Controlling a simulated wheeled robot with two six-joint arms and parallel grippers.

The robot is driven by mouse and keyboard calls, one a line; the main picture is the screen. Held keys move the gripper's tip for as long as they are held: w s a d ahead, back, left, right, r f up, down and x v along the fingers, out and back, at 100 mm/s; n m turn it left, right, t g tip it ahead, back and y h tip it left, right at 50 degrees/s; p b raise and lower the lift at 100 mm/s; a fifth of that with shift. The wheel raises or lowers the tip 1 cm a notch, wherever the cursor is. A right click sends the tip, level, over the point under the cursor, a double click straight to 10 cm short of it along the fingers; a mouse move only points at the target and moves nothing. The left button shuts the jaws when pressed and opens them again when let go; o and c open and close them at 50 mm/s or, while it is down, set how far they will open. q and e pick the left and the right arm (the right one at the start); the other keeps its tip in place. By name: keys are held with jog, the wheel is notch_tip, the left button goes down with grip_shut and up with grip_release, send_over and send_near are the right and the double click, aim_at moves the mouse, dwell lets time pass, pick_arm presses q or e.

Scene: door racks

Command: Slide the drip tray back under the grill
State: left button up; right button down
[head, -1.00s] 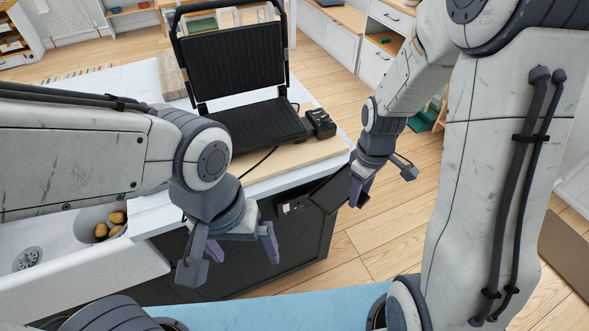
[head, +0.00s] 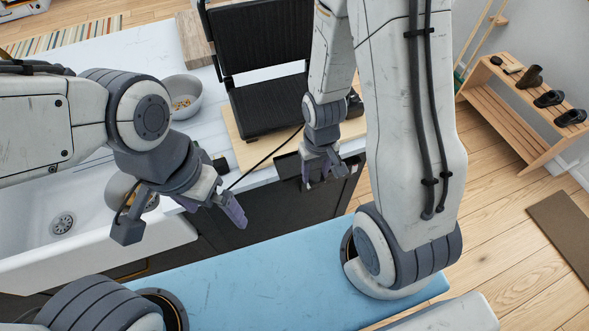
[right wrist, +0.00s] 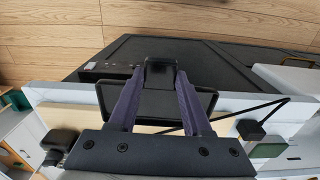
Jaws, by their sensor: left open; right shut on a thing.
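The black grill stands open on a wooden board on the counter, with its lower plate (head: 268,103) flat and its ridged lid (head: 260,38) raised. My right gripper (head: 318,180) is in front of the counter edge, below and to the right of the grill. It is shut on the dark drip tray (head: 288,166), partly hidden behind the gripper. In the right wrist view the tray's handle (right wrist: 160,72) is between the fingers (right wrist: 158,95), and the tray's dark body (right wrist: 165,104) shows behind them. The tray is outside the grill. My left gripper (head: 182,218) is open and empty near the sink's right end.
A grey bowl (head: 180,96) stands on the counter left of the grill. A black cable (head: 262,162) runs from the grill over the counter edge. The sink (head: 95,225) is at left. A wooden rack (head: 520,105) stands at far right.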

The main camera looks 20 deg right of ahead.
aim_at(312, 169)
jog(key=shift+f, duration=0.15)
jog(key=shift+w+d+f+b, duration=0.1)
jog(key=shift+w+f+b, duration=0.1)
jog(key=shift+f+b, duration=0.35)
jog(key=shift+w+f+b, duration=0.35)
jog(key=shift+f+b, duration=0.35)
jog(key=shift+f, duration=0.05)
jog(key=shift+w+r, duration=0.1)
jog(key=shift+w, duration=0.8)
jog(key=shift+w+p, duration=0.35)
jog(key=shift+w, duration=1.7)
jog(key=shift+w+p, duration=0.4)
jog(key=shift+w, duration=2.65)
